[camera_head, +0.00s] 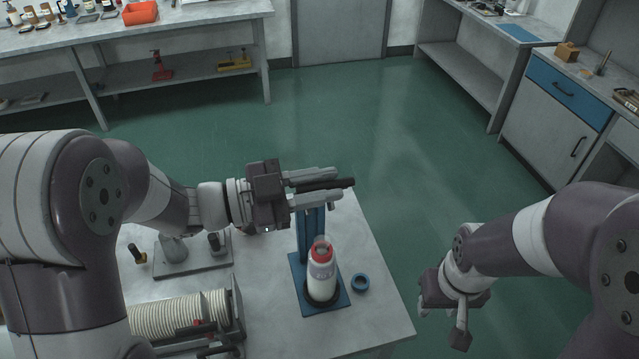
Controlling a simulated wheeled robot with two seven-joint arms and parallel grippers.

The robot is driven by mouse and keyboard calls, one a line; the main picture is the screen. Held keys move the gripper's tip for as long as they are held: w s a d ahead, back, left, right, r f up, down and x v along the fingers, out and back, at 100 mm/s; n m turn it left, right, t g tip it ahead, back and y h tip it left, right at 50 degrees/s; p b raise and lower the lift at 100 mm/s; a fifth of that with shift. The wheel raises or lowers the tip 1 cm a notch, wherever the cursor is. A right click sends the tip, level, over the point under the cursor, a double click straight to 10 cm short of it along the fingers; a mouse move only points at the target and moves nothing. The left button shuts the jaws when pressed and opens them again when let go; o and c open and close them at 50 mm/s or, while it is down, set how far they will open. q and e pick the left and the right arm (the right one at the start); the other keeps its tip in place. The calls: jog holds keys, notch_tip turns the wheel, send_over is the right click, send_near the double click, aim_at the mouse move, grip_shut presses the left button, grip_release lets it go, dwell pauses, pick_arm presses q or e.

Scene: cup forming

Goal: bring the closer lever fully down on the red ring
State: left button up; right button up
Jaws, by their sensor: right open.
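The blue closer (304,271) stands on the near table, with its upright column behind a white bottle (321,280). The bottle is upright on the closer's base, with the red ring (321,254) around its top. The dark closer lever (345,183) is raised well above the ring and roughly level. My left gripper (325,185) has one finger on each side of the lever and appears shut on it; the lever's tip sticks out past the fingers. My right gripper (441,327) is open and empty, beyond the table's right edge and pointing down.
A stack of pale cups (180,314) lies in a rack at the table's front left. A grey stand (190,257) is behind it. Bare tabletop (372,250) lies right of the closer.

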pick_arm(q)
jog(key=shift+o, duration=0.8)
jog(key=shift+d, duration=0.1)
